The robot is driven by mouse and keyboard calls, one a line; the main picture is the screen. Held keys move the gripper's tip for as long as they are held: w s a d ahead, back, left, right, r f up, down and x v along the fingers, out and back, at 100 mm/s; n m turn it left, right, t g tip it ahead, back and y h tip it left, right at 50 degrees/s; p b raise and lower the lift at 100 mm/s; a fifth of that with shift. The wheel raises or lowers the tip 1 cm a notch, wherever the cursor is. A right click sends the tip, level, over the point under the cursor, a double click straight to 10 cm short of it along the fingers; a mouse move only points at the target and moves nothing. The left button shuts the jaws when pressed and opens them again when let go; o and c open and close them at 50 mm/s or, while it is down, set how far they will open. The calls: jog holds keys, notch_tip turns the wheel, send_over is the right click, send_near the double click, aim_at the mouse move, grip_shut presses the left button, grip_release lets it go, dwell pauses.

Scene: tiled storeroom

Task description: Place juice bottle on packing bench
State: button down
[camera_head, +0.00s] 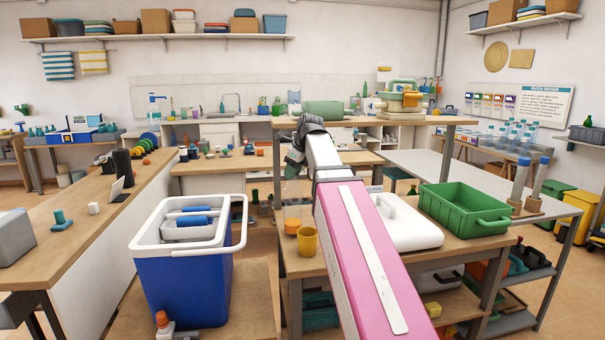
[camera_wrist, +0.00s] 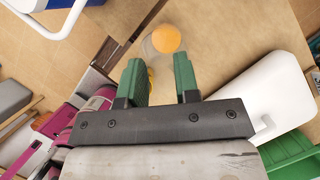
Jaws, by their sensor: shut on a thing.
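My gripper (camera_head: 295,163) is over the left side of a wooden-topped bench (camera_head: 350,262); no label shows whether this is the packing bench. In the wrist view its two green fingers (camera_wrist: 160,72) stand apart. A clear, see-through item with a round orange part (camera_wrist: 165,39) shows at the fingertips. I take it to be the juice bottle in my grip, though its outline is faint and its height above the bench is unclear. A yellow-orange cup (camera_head: 307,241) stands at the bench's left edge.
A white case (camera_head: 405,225) and a green crate (camera_head: 465,208) take up the bench's middle and right. A blue cooler with a white rim (camera_head: 190,285) stands at the left. A raised wooden shelf (camera_head: 380,121) runs behind. Little bare top shows near the cup.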

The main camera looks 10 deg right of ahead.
jog(key=shift+w+d, duration=0.6)
jog(key=w+d, duration=0.1)
jog(key=f, duration=0.1)
jog(key=w+d, duration=0.1)
jog(key=shift+w+d+f, duration=0.25)
jog(key=shift+w+d, duration=0.05)
jog(key=shift+d, duration=0.05)
jog(key=shift+f, duration=0.15)
jog(key=c, duration=0.8)
grip_release()
jog(key=shift+c, duration=0.2)
jog(key=s+d+r, duration=0.1)
jog(key=s+d, duration=0.6)
jog(key=d, duration=0.2)
jog(key=shift+s+d+r, duration=0.2)
jog(key=shift+s+d, duration=0.15)
jog(key=shift+d, duration=0.05)
